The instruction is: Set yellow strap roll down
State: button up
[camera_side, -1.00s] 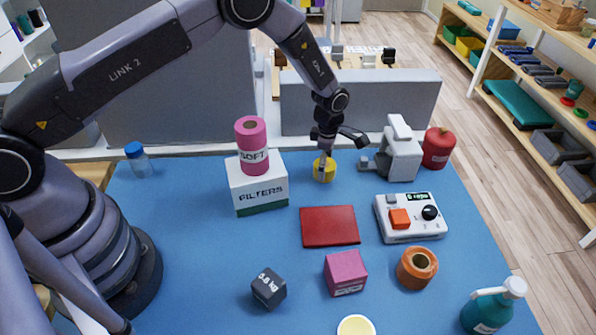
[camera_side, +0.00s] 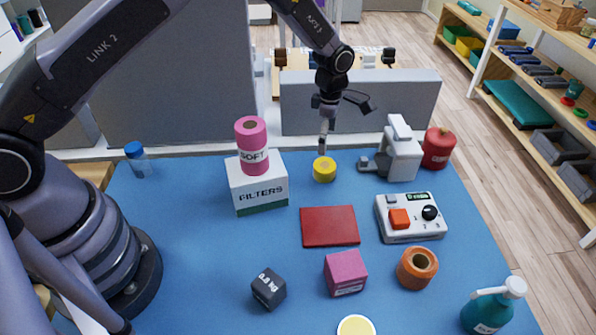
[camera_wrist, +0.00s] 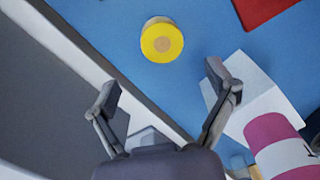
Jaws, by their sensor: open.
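The yellow strap roll (camera_side: 324,169) stands on the blue table mat (camera_side: 220,250) near its back edge, to the right of the white filters box. It also shows in the wrist view (camera_wrist: 161,41), seen from above with its tan core facing up. My gripper (camera_side: 323,143) is above the roll and apart from it. In the wrist view my gripper (camera_wrist: 162,82) has its two fingers spread wide with nothing between them, and the roll lies beyond the fingertips.
The filters box (camera_side: 259,188) bears a pink roll (camera_side: 251,146). A white device (camera_side: 399,152) and red canister (camera_side: 438,148) stand right of the yellow roll. A red pad (camera_side: 329,226) lies in front, near a control box (camera_side: 410,222). A grey wall (camera_side: 365,105) stands behind.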

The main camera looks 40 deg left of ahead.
jog(key=s+a+r+m+t, duration=0.1)
jog(key=s+a+r+m, duration=0.25)
jog(key=r, duration=0.55)
jog(key=s+a+r+m+t, duration=0.1)
jog(key=s+a+r+m, duration=0.2)
jog(key=r, duration=0.6)
jog(key=s+a+r+m+t, duration=0.15)
jog(key=s+r+m, duration=0.3)
jog(key=r, duration=0.45)
jog(key=s+a+r+m+t, duration=0.1)
jog(key=s+m, duration=0.4)
jog(key=s, duration=0.7)
jog(key=s+a+r+m+t, duration=0.1)
jog(key=s+a+r+m, duration=0.2)
jog(key=s+m, duration=0.3)
jog(key=s+a, duration=0.1)
jog(key=s, duration=0.4)
jog(key=shift+s+a+r+m, duration=0.15)
jog(key=shift+s+a+m, duration=0.15)
jog(key=shift+s+a, duration=0.1)
